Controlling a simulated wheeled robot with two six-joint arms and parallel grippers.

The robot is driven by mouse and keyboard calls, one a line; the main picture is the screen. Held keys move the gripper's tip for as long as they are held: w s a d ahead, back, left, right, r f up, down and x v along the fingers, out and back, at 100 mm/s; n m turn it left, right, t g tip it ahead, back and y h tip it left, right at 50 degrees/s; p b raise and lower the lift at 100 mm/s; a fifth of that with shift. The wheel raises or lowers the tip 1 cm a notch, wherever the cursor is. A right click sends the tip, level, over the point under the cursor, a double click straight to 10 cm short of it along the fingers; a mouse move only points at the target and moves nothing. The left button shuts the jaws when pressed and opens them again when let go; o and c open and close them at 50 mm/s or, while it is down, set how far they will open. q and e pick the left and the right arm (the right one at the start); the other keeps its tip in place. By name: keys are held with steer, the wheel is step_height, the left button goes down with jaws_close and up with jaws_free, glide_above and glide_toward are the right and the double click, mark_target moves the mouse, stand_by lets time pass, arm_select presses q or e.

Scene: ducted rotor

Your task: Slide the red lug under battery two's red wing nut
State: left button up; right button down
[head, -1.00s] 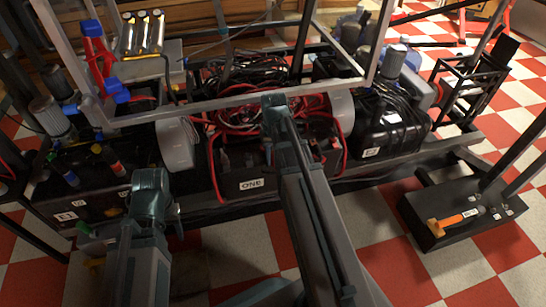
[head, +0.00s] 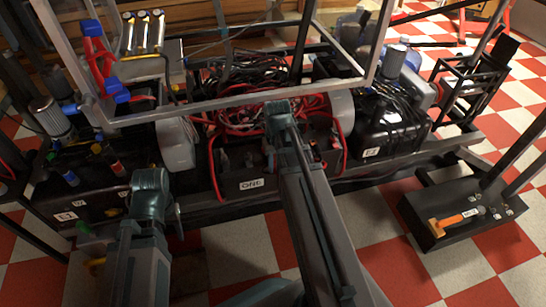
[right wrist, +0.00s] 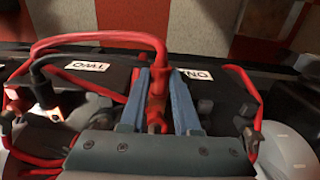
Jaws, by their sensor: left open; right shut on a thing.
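In the right wrist view my right gripper (right wrist: 157,105) has its two blue fingers shut on the red lug (right wrist: 156,84), at the end of a thick red cable. The lug's tip is partly hidden by the gripper body. Battery two (right wrist: 115,80) is the black block with an upside-down TWO label, left of and behind the fingers. Its red wing nut cannot be made out. In the head view the right arm covers the right gripper, the lug and much of battery two. My left gripper (head: 178,216) is open and empty at lower left, apart from the batteries.
Battery one (head: 236,167), labelled ONE, stands left of my right arm; its label also shows upside down in the right wrist view. Red cables (head: 240,116) tangle behind it. A grey metal frame (head: 150,113) crosses above. A black box (head: 440,238) with an orange-handled tool lies right.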

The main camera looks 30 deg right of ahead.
steer(key=shift+s+a, duration=0.1)
steer(key=shift+s, duration=0.15)
steer(key=shift+r, duration=0.1)
steer(key=r+p, duration=0.1)
steer(key=s+r+p, duration=0.1)
steer(key=r+p, duration=0.1)
steer(key=shift+a, duration=0.1)
stand_by(0.3)
steer(key=shift+f, duration=0.1)
